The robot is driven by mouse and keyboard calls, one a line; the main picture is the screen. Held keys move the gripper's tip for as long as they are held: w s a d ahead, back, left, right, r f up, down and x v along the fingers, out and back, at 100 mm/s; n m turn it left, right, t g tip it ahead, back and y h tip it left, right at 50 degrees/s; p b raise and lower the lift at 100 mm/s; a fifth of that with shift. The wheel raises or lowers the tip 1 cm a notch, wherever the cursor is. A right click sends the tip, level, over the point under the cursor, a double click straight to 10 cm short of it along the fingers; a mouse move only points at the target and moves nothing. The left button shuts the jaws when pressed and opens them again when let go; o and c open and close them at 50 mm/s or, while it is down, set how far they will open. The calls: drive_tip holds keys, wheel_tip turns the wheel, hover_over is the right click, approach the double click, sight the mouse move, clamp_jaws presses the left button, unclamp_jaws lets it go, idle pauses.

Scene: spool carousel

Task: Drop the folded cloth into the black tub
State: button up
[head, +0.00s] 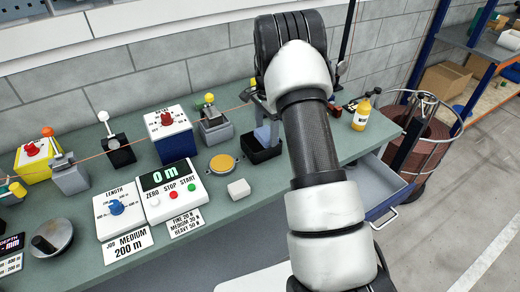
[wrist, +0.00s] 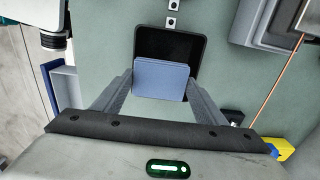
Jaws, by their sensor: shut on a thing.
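The black tub (head: 262,152) stands on the green bench, partly hidden by my arm in the head view. In the wrist view the tub (wrist: 172,42) is a dark square with rounded corners. My gripper (wrist: 161,88) is shut on the folded cloth (wrist: 162,77), a blue-grey rectangle held between the two fingertips. The cloth overlaps the near part of the tub in the wrist view. In the head view the blue-grey cloth (head: 266,133) shows at the tub's opening. I cannot tell whether it touches the tub.
A yellow disc (head: 223,163) and a white block (head: 239,189) lie on the bench left of the tub. A control box (head: 169,190) and several levers stand further left. A yellow bottle (head: 361,114) stands to the right. An orange line (head: 140,142) runs along the bench.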

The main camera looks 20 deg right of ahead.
drive_tip(key=o, duration=1.1)
drive_tip(key=shift+c, duration=0.2)
wheel_tip(320, 180, up, 17)
drive_tip(key=shift+r, duration=0.2)
